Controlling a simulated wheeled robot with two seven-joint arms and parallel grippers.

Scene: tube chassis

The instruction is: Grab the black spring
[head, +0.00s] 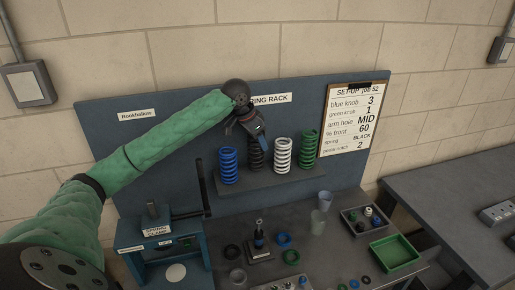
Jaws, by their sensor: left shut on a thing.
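The black spring (255,158) stands upright on the spring rack shelf (268,181), between the blue spring (228,166) and the white spring (282,155). My left gripper (259,140) reaches down from above and is shut on the black spring near its top. The gripper hides the spring's upper part. I cannot tell whether the spring's foot still touches the shelf. The green spring (308,147) stands at the right end of the shelf. My right gripper is not in view.
A set-up sheet (352,119) hangs on the blue back panel. A blue spring clamp (160,240) with an upright lever stands at the left. Rings, cups, a grey tray (347,222) of knobs and a green tray (394,253) sit on the bench below.

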